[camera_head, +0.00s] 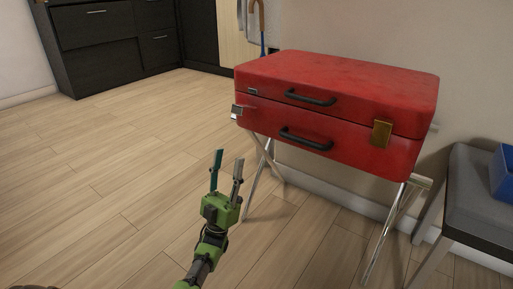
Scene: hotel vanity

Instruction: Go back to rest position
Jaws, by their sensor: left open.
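My left gripper (228,174) is green and grey, with its two fingers spread apart and pointing up in the picture. It is open and nothing shows between its fingers. It hangs over the wooden floor, in front and to the left of a red suitcase (345,90). The suitcase lies on a folding metal rack (388,232) and has black handles and metal latches on its front. The gripper shows apart from the suitcase in the picture. My right gripper is not in view.
A grey bench (462,192) with a blue box (503,172) on it stands at the right edge. Dark drawers (108,42) stand at the back left. An umbrella or cane handle (262,22) shows behind the suitcase. The wooden floor (90,190) at the left is clear.

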